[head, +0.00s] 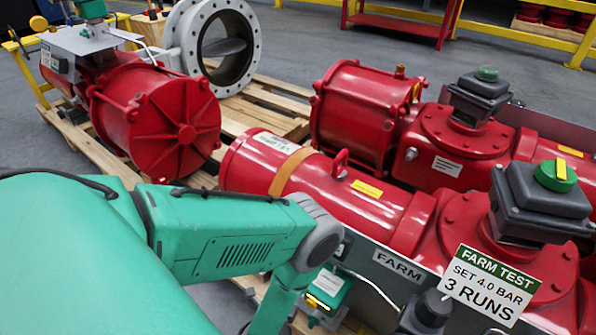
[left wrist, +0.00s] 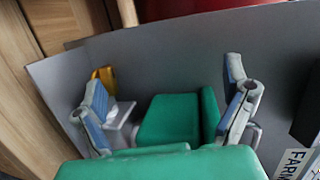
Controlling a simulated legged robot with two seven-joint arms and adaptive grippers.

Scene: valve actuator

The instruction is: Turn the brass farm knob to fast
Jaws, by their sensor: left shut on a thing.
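In the left wrist view, my left gripper (left wrist: 166,98) has its two blue-padded fingers on either side of a green box (left wrist: 165,120) with a silver bracket, mounted at a grey panel. The jaws are spread to about the box's width and shut on it; the exact contact is hard to see. A brass-yellow piece (left wrist: 104,76) shows just behind the left finger and is partly hidden; whether it is touched I cannot tell. My right gripper is out of view.
A sign (head: 488,285) reads FARM TEST, SET 4.0 BAR, 3 RUNS. Beside it is a black knob (head: 433,308). Red actuators (head: 360,200) fill the right side, with a green-topped indicator (head: 555,176). A red actuator (head: 155,120) and wooden pallet lie behind.

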